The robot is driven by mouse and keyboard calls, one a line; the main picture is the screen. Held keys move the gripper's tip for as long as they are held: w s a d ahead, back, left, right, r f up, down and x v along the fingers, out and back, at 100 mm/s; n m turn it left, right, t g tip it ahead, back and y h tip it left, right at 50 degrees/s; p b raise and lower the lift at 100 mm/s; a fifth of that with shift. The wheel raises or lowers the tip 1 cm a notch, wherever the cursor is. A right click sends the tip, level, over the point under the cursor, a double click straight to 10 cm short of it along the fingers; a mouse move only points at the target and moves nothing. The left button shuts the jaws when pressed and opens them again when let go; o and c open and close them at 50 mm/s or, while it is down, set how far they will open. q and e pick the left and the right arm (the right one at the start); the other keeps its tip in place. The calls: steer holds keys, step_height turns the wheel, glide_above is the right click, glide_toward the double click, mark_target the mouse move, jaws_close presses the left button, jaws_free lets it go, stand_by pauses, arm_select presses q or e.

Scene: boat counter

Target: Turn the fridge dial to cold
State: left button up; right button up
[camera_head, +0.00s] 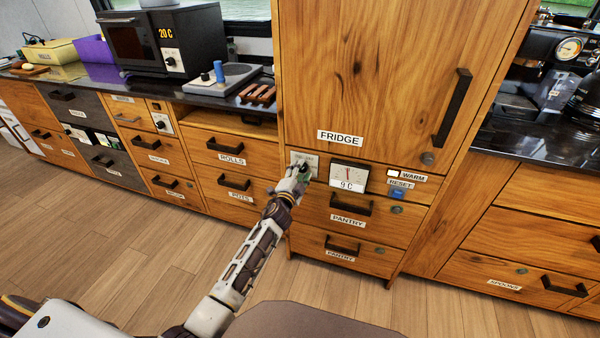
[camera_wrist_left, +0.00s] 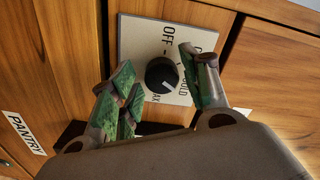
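The fridge dial is a round black knob (camera_wrist_left: 162,75) on a pale plate with OFF, COLD and MAX lettering in the left wrist view. A light mark shows on the knob's lower right; its exact setting is hard to read. In the head view the dial plate (camera_head: 296,156) is mostly hidden by my left gripper (camera_head: 304,170). In the left wrist view my left gripper (camera_wrist_left: 157,62) is open, with its green-padded fingers on either side of the knob and gaps between. The fridge door (camera_head: 390,70) is shut above. My right gripper is out of view.
A gauge (camera_head: 349,174) reading 9 C sits right of the dial. Further right are a WARM light (camera_head: 393,173) and a blue RESET button (camera_head: 397,191). PANTRY drawers (camera_head: 340,245) with protruding handles are below. Wooden floor (camera_head: 110,250) is clear at left.

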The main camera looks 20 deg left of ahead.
arm_select(q)
steer(key=shift+o, duration=0.2)
steer(key=shift+s, duration=0.1)
steer(key=s, duration=1.1)
steer(key=shift+s+a, duration=0.2)
steer(key=shift+s, duration=0.15)
stand_by(0.4)
stand_by(0.6)
